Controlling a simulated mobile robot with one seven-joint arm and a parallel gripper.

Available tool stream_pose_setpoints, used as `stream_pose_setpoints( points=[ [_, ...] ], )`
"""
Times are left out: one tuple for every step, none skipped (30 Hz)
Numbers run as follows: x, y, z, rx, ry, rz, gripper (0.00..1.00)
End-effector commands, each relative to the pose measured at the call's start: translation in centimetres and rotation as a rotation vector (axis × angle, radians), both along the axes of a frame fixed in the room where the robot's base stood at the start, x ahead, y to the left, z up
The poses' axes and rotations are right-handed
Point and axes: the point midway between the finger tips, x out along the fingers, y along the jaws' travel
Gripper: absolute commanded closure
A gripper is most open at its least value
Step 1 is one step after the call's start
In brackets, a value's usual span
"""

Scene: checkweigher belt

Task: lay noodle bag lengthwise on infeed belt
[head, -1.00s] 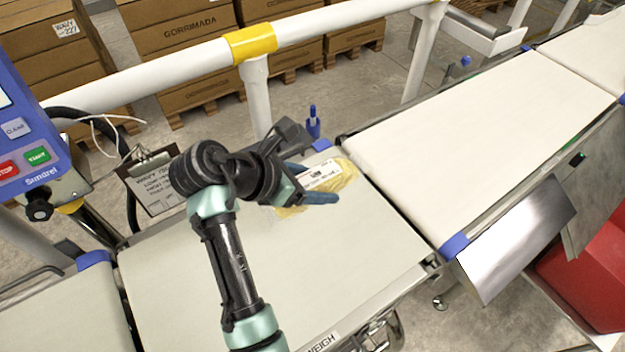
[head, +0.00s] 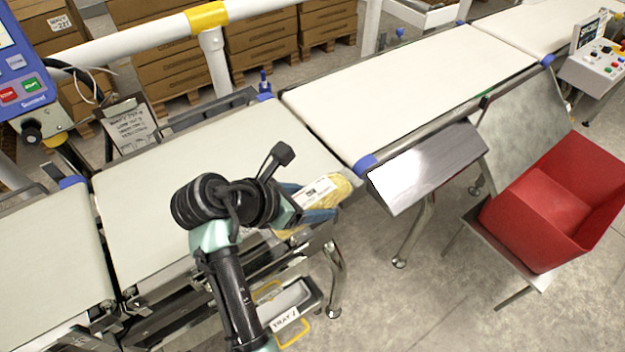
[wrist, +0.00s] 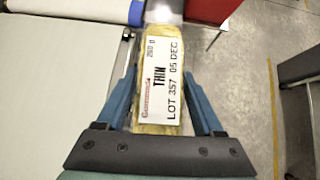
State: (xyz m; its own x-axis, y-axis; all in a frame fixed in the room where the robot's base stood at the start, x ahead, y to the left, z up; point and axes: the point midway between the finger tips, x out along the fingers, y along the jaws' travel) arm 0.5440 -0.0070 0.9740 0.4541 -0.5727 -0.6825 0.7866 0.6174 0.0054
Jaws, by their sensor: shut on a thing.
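The noodle bag (head: 342,186) is yellow with a white label reading THIN, LOT 357, 05 DEC. My gripper (head: 315,204) is shut on it, with blue fingers along its two sides. In the head view the bag shows near the front right corner of the middle belt (head: 200,165), toward the gap before the right belt. In the wrist view the bag (wrist: 155,112) points away between the fingers, label facing the camera. The left belt (head: 45,245) is bare and partly out of frame; no infeed marking is readable.
The right belt (head: 410,90) is bare, with a metal chute (head: 425,170) and red bin (head: 565,200) in front. A control panel (head: 25,80) and clipboard (head: 128,125) stand at the back left. A tray (head: 285,305) sits below the middle belt.

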Motion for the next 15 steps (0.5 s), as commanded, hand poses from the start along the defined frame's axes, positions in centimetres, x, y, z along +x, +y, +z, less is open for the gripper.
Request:
stream_pose_setpoints(
  points=[
    [-0.6, 0.0, -0.7, 0.001, -0.001, 0.028, 1.00],
    [-1.0, 0.0, -1.3, 0.000, 0.001, 0.047, 1.00],
    [-1.5, -0.1, -2.0, 0.000, 0.001, 0.072, 1.00],
    [-1.8, 0.0, -2.4, -0.001, 0.002, 0.092, 1.00],
    [-2.2, 0.0, -2.9, 0.000, 0.001, 0.112, 1.00],
    [-2.8, 0.0, -3.7, 0.001, 0.002, 0.142, 1.00],
    [-3.3, 0.0, -4.5, 0.000, 0.003, 0.169, 1.00],
    [-3.8, 0.0, -5.1, 0.000, 0.003, 0.194, 1.00],
    [-4.4, 0.0, -5.8, 0.001, 0.002, 0.227, 1.00],
    [-5.0, 0.0, -6.8, 0.000, 0.005, 0.261, 1.00],
    [-5.6, 0.1, -7.6, 0.001, 0.004, 0.292, 1.00],
    [-6.4, 0.1, -8.6, 0.000, 0.003, 0.333, 1.00],
    [-6.9, 0.1, -9.5, 0.001, 0.006, 0.369, 1.00],
    [-7.6, 0.1, -10.3, 0.000, 0.005, 0.402, 1.00],
    [-8.4, 0.1, -11.5, 0.001, 0.006, 0.450, 1.00]
  ],
)
